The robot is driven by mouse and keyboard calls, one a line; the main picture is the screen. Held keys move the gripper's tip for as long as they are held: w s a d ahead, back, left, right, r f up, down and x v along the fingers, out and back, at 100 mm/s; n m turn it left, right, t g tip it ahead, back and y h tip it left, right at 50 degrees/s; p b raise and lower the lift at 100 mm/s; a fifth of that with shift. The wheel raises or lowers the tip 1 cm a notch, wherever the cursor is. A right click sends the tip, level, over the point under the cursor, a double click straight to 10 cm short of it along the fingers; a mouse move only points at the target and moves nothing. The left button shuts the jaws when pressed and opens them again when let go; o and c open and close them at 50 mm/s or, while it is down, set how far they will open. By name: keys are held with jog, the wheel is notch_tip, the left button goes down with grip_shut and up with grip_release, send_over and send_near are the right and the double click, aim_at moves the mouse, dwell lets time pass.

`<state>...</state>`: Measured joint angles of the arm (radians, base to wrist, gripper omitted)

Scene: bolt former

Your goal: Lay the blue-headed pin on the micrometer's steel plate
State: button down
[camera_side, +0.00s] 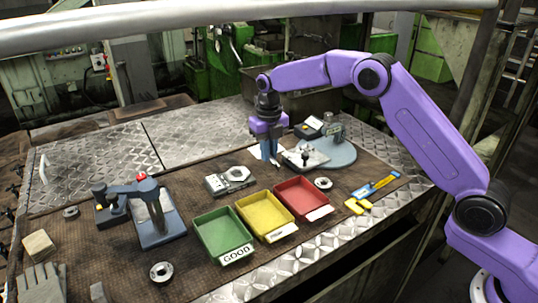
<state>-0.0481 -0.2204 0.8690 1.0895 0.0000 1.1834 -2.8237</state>
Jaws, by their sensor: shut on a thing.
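My gripper (271,158) is at the back of the bench, pointing down, with its fingers close together. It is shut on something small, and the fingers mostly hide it. I cannot make out a blue head or the pin's tilt. Just right of my gripper is a pale steel plate (318,161) with a dark knob and small fittings on it. It lies by a round blue-grey base (342,156). I cannot tell for sure that this plate is the micrometer's. My gripper is beside its left edge, and contact is not clear.
Green (208,226), yellow (249,204) and red (285,190) trays stand in front of my gripper. A grey metal block (216,185) lies behind the trays. A red-knobbed hand press (160,236) stands left. A blue and yellow tool (385,181) lies right.

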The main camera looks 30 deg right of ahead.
jog(key=shift+r, duration=0.5)
